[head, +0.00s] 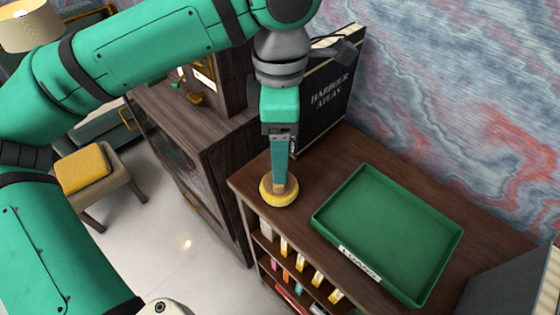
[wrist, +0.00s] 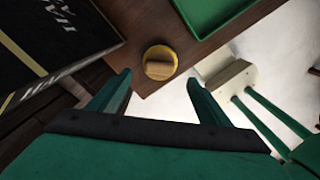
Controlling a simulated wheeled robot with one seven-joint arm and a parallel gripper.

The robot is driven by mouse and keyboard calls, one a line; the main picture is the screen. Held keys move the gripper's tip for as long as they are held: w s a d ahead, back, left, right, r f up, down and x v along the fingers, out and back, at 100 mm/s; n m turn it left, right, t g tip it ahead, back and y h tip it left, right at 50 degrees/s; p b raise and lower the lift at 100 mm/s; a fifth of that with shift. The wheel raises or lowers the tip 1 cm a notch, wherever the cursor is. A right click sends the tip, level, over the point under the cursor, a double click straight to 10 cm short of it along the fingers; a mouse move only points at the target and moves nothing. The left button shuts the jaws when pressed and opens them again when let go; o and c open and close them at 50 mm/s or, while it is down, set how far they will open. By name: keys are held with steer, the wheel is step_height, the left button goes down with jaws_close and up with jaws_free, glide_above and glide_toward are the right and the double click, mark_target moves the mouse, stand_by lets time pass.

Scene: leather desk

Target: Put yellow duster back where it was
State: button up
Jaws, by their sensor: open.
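The yellow duster (head: 279,194) is a round yellow pad with a wooden handle. It stands on the wooden cabinet top near its front left corner, left of the green tray. In the wrist view the yellow duster (wrist: 160,62) lies beyond my fingertips, between them in the picture. My gripper (head: 280,182) is above the duster in the head view, its fingers hiding part of the handle. The wrist view shows my gripper (wrist: 158,80) open with its two fingers apart and nothing between them. Whether the fingers overlap the handle in height is unclear.
A green tray (head: 390,230) with a label on its front lies empty on the cabinet top (head: 335,150). A black book marked Harbour Atlas (head: 325,100) stands behind my gripper. A grey object (head: 510,280) is at the right. Shelves with books are below the top.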

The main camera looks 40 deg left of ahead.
steer(key=shift+r, duration=1.9)
